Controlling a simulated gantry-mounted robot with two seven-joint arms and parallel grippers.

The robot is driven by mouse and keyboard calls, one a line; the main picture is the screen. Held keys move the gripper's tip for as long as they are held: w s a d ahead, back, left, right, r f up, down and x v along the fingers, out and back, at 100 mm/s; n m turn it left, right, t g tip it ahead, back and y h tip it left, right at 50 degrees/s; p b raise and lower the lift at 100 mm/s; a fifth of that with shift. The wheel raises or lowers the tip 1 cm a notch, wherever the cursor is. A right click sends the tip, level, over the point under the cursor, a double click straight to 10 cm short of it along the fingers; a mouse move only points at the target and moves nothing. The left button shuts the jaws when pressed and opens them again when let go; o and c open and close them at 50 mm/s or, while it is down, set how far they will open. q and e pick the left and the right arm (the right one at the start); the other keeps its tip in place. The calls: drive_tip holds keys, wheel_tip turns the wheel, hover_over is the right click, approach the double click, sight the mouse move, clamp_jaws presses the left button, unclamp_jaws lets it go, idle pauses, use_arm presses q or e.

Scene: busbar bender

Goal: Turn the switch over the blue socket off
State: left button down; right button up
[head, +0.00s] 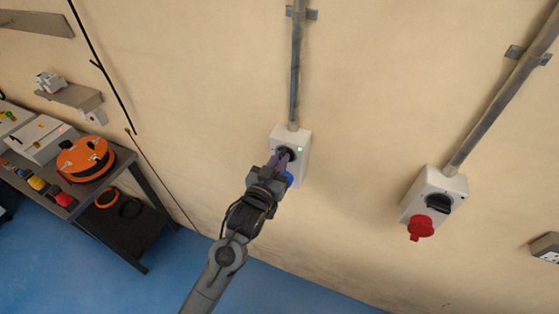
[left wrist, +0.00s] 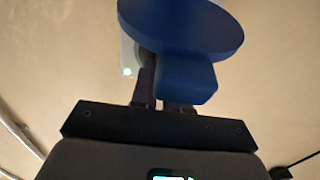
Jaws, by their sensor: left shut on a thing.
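A pale switch box (head: 304,143) is fixed to the wall, with a dark rotary switch (head: 291,153) on its front and a lit green lamp (head: 299,149). The blue socket (head: 290,179) is below the switch, partly hidden by my gripper. My left gripper (head: 281,159) reaches up from below and is shut on the switch; its fingers cover much of the knob, so its exact angle is hard to tell. In the left wrist view the blue socket cover (left wrist: 190,28) is large in front of the fingers (left wrist: 150,88) and hides the knob. My right gripper is not in view.
To the right is another wall box (head: 437,188) with a black switch and a red socket (head: 420,228). A conduit (head: 295,65) runs up from the blue socket's box. At left, a workbench (head: 125,160) holds an orange cable reel (head: 85,158). The wall around the box is clear.

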use_arm(q)
drive_tip(key=n+p, duration=0.2)
drive_tip(key=n, duration=0.1)
drive_tip(key=shift+w+a+n, duration=0.1)
drive_tip(key=shift+a+n, duration=0.1)
drive_tip(key=shift+n, duration=0.1)
drive_tip(key=shift+a+f+n+p, duration=0.15)
drive_tip(key=shift+n+p, duration=0.5)
drive_tip(key=shift+n, duration=0.95)
drive_tip(key=shift+w, duration=0.1)
drive_tip(key=c, duration=1.1)
unclamp_jaws()
